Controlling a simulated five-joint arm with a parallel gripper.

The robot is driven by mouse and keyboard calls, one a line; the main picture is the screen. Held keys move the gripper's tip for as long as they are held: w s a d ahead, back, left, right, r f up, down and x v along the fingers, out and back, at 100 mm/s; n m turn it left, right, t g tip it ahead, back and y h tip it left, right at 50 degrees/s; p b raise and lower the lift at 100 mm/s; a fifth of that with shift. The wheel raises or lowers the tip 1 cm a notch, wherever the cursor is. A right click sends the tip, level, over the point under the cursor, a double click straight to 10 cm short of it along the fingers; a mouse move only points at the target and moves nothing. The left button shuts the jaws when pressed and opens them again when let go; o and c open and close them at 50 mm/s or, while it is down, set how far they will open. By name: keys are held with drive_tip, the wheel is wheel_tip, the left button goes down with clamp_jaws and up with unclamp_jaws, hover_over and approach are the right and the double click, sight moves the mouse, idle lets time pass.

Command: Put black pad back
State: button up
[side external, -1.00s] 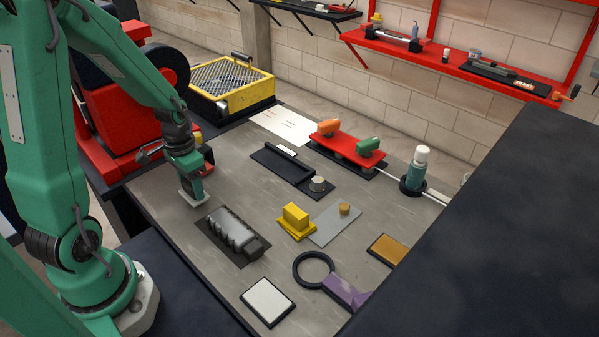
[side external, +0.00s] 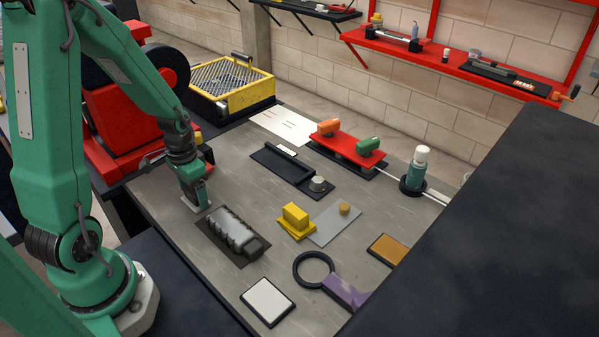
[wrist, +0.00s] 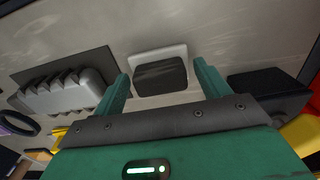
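The black pad (wrist: 160,74) is a dark rounded rectangle in the wrist view. It lies over a white plate (wrist: 158,52), whose far edge shows beyond it. My gripper (wrist: 161,70) is open, with one green finger on each side of the pad and a small gap to each. In the side view my gripper (side external: 199,203) points down at the left of the grey bench, and it hides the pad there. I cannot tell how high the fingertips are above the pad.
A grey ribbed block (side external: 233,228) on a dark mat stands close to my gripper. A red machine (side external: 115,125) stands behind it. A yellow block (side external: 295,216), black ring (side external: 314,256) and white-topped pad (side external: 267,300) lie farther right and front. Bare bench lies between.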

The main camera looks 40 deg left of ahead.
sight(194, 191)
drive_tip(key=shift+r, duration=0.1)
wheel_tip(194, 191, up, 12)
idle(1.0)
idle(0.5)
drive_tip(key=s+d+r+t, duration=0.2)
drive_tip(key=d+r, duration=0.3)
drive_tip(key=d, duration=0.2)
drive_tip(key=s+d+r+t, duration=0.3)
drive_tip(key=d+r, duration=0.3)
drive_tip(key=shift+s+d+t, duration=0.2)
drive_tip(key=shift+d+t, duration=0.1)
drive_tip(key=shift+d, duration=0.05)
